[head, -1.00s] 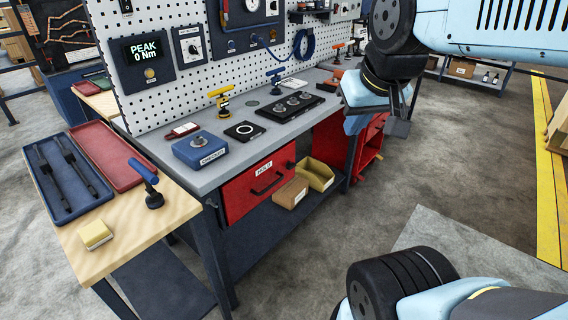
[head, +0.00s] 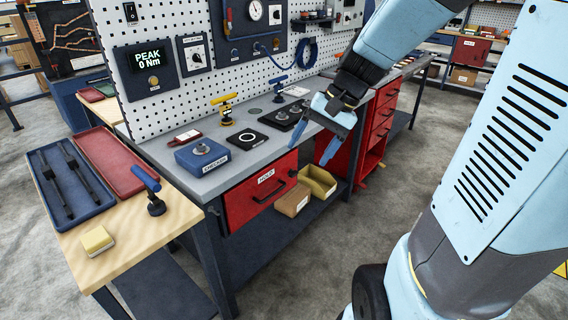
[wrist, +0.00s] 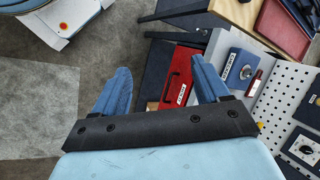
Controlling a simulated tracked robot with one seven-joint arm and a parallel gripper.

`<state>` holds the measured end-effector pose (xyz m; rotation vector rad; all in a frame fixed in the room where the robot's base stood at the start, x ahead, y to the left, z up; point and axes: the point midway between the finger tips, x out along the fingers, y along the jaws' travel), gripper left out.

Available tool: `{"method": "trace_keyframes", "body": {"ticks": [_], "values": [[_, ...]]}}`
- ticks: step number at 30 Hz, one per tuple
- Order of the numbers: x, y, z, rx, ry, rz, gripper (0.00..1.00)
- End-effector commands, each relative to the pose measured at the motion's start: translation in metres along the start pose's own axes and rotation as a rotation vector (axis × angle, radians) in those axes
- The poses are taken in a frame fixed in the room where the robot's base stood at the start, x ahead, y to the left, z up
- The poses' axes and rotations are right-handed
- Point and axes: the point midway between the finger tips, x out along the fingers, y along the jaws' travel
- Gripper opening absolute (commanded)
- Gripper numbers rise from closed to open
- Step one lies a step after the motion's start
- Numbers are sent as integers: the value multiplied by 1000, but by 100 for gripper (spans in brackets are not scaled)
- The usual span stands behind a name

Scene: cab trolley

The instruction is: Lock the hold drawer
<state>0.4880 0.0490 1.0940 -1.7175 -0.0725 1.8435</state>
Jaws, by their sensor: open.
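The red hold drawer (head: 262,190) sits under the grey bench top, with a black bar handle and a white "HOLD" label. Its front looks flush with the bench in the head view; no key or lock can be made out clearly. In the wrist view the drawer (wrist: 178,72) shows between and beyond the fingers. My gripper (head: 329,138) is open and empty, in front of the bench edge, to the right of the drawer and apart from it. Its two blue fingers also show in the wrist view (wrist: 160,85).
A blue checker box (head: 203,156), a black square pad (head: 247,140) and a yellow-handled tool (head: 226,108) stand on the bench. Below the drawer are a cardboard box (head: 292,203) and a yellow bin (head: 318,183). A wooden side table (head: 130,228) stands left. The floor in front is clear.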

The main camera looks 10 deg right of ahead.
Motion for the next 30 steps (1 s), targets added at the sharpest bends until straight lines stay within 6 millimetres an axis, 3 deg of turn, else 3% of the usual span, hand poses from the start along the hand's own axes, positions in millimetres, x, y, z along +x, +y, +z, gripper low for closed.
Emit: {"method": "trace_keyframes", "body": {"ticks": [15,23,30], "values": [[59,-10,-84,393,-275,-324,74],[88,-3,-134,597,-375,-506,74],[117,15,-183,788,-443,-684,74]]}}
